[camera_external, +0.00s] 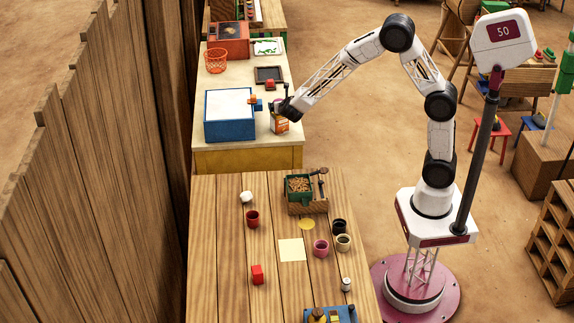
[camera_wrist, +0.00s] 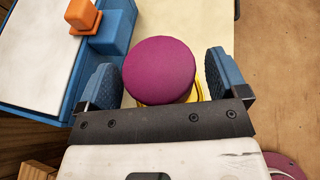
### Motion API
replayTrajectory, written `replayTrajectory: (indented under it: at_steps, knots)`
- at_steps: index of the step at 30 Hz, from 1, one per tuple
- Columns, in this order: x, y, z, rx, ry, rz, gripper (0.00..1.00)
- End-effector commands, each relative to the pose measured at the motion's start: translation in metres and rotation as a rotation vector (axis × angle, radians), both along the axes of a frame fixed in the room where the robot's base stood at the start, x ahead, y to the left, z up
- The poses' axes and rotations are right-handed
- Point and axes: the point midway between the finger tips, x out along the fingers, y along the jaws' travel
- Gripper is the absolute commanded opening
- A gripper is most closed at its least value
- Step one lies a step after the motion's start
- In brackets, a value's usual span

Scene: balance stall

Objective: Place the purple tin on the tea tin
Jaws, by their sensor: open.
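The purple tin (camera_wrist: 159,70) shows its round, flat top in the wrist view, between the two blue fingers of my gripper (camera_wrist: 160,62). The fingers are open, with a gap on each side of the tin. A yellow edge shows just below the purple tin, as of a tin under it. In the external view my gripper (camera_external: 285,106) is at the top of the tea tin (camera_external: 280,126), a can with a pale and orange label near the far table's right edge. The purple tin appears to rest on it; their contact is mostly hidden.
A blue box with a white top (camera_external: 229,104) and an orange knob stands close to the left of the tins. A dark tray (camera_external: 269,74) and an orange wire basket (camera_external: 216,60) are behind. The near wooden table (camera_external: 225,290) holds several cups and a green box (camera_external: 300,190).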

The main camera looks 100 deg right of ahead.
Motion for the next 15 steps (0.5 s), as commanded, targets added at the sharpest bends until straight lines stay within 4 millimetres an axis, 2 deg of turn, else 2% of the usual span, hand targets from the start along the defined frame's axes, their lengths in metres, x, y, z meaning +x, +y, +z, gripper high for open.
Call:
replayTrajectory:
  at_steps: [8, 15]
  knots:
    - [-0.006, 0.027, 0.012, 0.0, -0.001, 0.003, 0.92]
    - [-0.014, 0.06, 0.025, 0.0, 0.0, 0.002, 0.92]
